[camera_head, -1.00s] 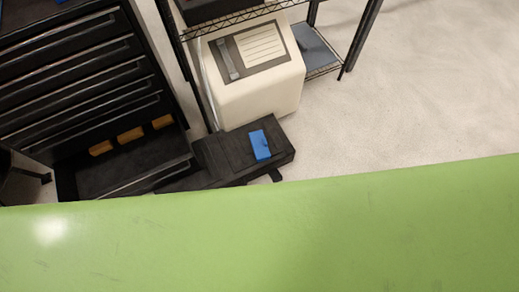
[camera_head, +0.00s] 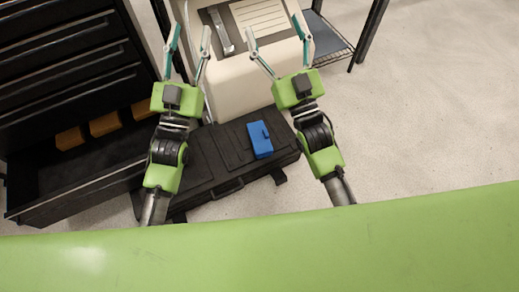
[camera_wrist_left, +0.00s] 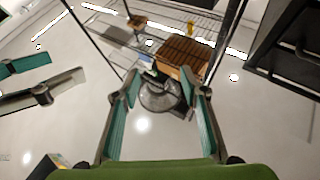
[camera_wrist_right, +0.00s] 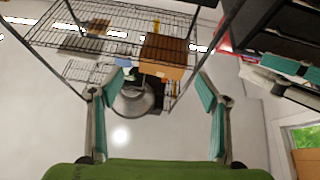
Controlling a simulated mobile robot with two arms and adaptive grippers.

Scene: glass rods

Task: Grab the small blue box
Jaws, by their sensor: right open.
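The small blue box (camera_head: 260,139) lies on a black case (camera_head: 213,163) on the floor, between my two forearms in the head view. My left gripper (camera_head: 192,38) is open and empty, beyond the box and up to its left. My right gripper (camera_head: 278,45) is open and empty, beyond the box and slightly to its right. The fingers of the left gripper also show spread in the left wrist view (camera_wrist_left: 160,95), and those of the right gripper in the right wrist view (camera_wrist_right: 160,95). Neither gripper touches the box.
A black drawer cabinet (camera_head: 70,70) with an open bottom drawer (camera_head: 85,182) is at the left. The floor at the right (camera_head: 430,110) is clear.

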